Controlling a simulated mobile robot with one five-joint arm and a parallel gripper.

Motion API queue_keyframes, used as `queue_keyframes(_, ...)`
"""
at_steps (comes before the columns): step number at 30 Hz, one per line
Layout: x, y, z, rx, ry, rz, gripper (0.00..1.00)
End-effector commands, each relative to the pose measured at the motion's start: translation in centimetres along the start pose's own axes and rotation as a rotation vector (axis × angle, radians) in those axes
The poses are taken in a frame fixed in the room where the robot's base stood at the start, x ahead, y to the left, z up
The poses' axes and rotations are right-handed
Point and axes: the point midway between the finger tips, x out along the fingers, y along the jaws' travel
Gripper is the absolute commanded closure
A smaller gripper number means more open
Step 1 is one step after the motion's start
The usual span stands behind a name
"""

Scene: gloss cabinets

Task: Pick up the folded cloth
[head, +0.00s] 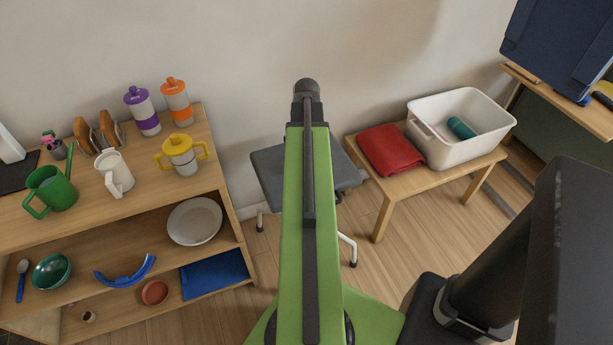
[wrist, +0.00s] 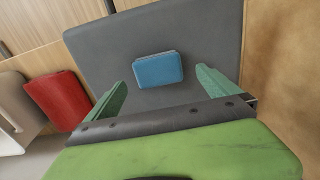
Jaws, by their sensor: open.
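A red folded cloth (head: 390,149) lies flat on the small wooden table in the head view. It also shows at the left of the wrist view (wrist: 58,100), outside my jaws. A small blue block-like thing (wrist: 158,70) with rounded corners lies on the grey stool seat; I cannot tell whether it is a folded cloth. A flat blue piece, perhaps cloth (head: 214,273), lies on the lower shelf. My gripper (wrist: 160,78) is open and empty, its green fingers over the seat on either side of the small blue thing. My arm hides the gripper in the head view.
The grey stool (head: 270,172) stands between the shelf unit (head: 236,218) and the small table (head: 420,180). A white bin (head: 465,146) stands beside the red cloth. Cups and bottles crowd the shelf top. Floor shows between stool and table.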

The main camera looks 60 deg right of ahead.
Motion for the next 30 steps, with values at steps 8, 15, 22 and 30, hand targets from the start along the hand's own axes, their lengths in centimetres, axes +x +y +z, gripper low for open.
queue_keyframes(8, 1.5, 0.1, 0.0, -0.001, 0.000, 0.000, 0.00)
queue_keyframes(15, 5.4, 0.3, 0.0, -0.001, 0.000, 0.000, 0.00)
queue_keyframes(22, 5.2, 0.2, 0.0, -0.002, 0.000, 0.000, 0.00)
queue_keyframes(30, 5.2, 0.2, 0.0, -0.002, 0.000, 0.000, 0.30)
